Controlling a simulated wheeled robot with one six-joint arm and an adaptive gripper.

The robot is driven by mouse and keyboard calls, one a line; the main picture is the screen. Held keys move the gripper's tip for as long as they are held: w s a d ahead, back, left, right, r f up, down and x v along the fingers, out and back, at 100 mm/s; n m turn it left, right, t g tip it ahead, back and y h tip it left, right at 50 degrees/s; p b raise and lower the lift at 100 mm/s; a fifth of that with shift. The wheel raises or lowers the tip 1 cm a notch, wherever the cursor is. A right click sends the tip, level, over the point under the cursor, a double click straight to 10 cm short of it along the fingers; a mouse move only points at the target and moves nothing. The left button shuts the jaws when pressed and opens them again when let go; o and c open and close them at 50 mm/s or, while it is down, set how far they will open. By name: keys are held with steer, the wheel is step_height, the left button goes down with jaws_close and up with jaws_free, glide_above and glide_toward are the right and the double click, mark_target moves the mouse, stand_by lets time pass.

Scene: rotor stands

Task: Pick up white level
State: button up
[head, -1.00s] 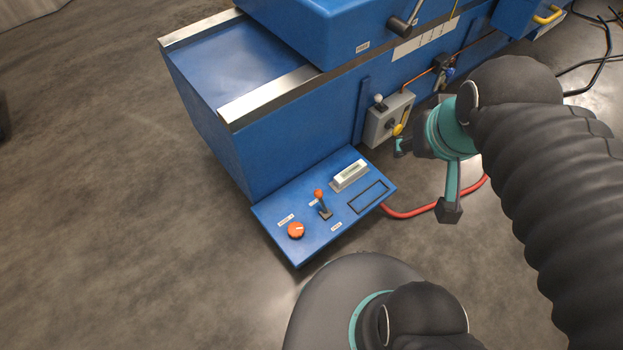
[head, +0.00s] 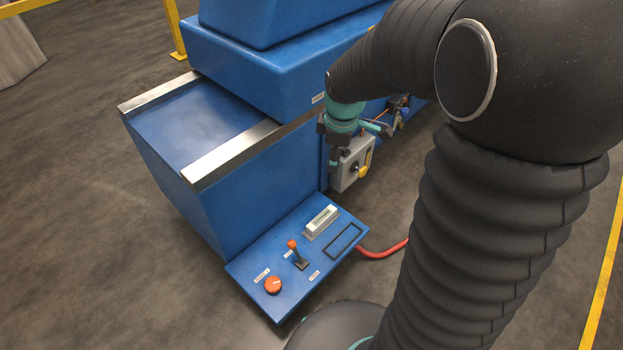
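The white level (head: 321,222) is a small pale box with a greenish window in its top. It lies on the sloped blue control panel (head: 275,255), near the panel's upper edge. My gripper (head: 358,146) points downward above and behind the level in the picture, in front of the grey switch box. Its fingers are spread apart, and I see nothing between them. It is clear of the level.
An orange-topped lever (head: 296,254) and an orange knob (head: 273,285) stand on the panel beside the level. A dark rectangular outline (head: 343,241) lies to its right. The grey switch box (head: 352,168) and blue machine (head: 235,175) rise behind. A red hose (head: 383,250) runs right.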

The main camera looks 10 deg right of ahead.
steer(key=w+f+n+g, duration=0.1)
steer(key=w+f+n, duration=0.3)
steer(key=f, duration=0.4)
steer(key=w+f+n+g, duration=0.1)
steer(key=w+f+n, duration=0.2)
steer(key=f, duration=0.5)
steer(key=n, duration=0.4)
glide_above(322, 217)
steer(key=shift+g, duration=0.3)
step_height(322, 217, down, 17)
steer(key=shift+s+f+b, duration=0.1)
steer(key=shift+f+b, duration=0.05)
steer(key=shift+b, duration=0.2)
steer(key=shift+f, duration=3.15)
steer(key=c, duration=1.1)
jaws_close()
steer(key=shift+r, duration=0.2)
